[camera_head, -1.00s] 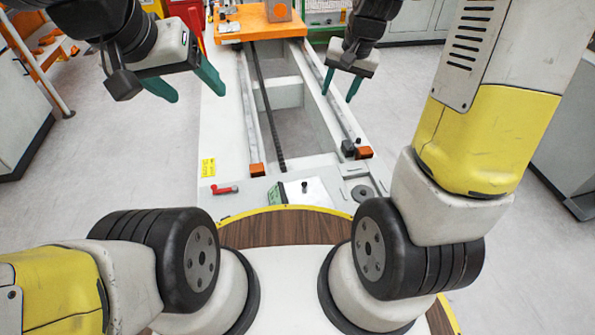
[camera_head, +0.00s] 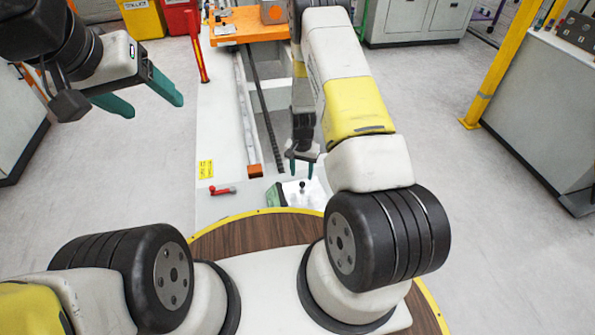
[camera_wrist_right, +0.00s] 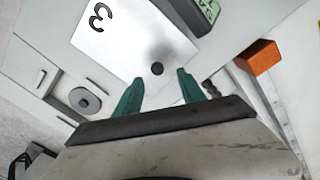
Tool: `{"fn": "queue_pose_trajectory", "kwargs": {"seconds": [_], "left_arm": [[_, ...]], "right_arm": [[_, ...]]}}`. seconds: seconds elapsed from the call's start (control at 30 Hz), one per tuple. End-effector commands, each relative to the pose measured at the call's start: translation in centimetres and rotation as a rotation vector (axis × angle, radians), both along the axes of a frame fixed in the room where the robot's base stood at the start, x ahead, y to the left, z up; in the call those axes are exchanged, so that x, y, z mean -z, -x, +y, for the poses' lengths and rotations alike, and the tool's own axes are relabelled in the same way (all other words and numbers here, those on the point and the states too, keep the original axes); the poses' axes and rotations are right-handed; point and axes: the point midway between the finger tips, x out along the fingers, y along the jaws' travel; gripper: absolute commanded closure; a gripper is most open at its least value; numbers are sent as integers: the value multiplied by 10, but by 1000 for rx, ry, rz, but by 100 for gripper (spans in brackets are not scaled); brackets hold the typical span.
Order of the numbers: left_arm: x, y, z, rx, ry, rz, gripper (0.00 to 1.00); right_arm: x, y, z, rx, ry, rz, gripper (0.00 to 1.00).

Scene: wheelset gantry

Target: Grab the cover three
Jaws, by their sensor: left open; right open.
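Cover three is a pale metal plate (camera_wrist_right: 120,45) marked "3" with a dark round knob (camera_wrist_right: 157,68) in the right wrist view. In the head view the cover (camera_head: 312,192) lies at the near end of the white gantry bed, its knob (camera_head: 302,186) upright. My right gripper (camera_head: 301,168) is open above the cover. In the right wrist view its green fingertips (camera_wrist_right: 156,80) lie on either side of the knob, apart from it. My left gripper (camera_head: 156,100) is open and empty, at the left over the floor.
A green-framed display (camera_head: 275,195) sits beside the cover. A red handle (camera_head: 222,190) and an orange block (camera_head: 255,170) are on the bed. A round grey disc (camera_wrist_right: 84,100) lies near the cover. An orange platform (camera_head: 245,27) stands at the far end.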

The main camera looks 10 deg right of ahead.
Motion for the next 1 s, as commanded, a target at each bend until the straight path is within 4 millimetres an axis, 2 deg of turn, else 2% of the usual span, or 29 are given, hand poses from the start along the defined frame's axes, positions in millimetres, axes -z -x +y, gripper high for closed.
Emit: {"fn": "queue_pose_trajectory", "kwargs": {"seconds": [0.4, 0.7, 0.77, 0.93, 1.0], "left_arm": [[0, 0, 0, 0, 0, 0, 31], [0, 0, 0, 0, 0, 0, 31], [0, 0, 0, 0, 0, 0, 31], [0, 0, 0, 0, 0, 0, 31], [0, 0, 0, 0, 0, 0, 31]], "right_arm": [[55, 3, -3, -1, 0, 1, 53], [60, 2, -3, 0, -1, 0, 53], [59, 2, -3, 0, -1, 0, 63], [59, 2, -3, -1, -1, 0, 96], [59, 2, -3, -1, -1, 0, 100]]}}
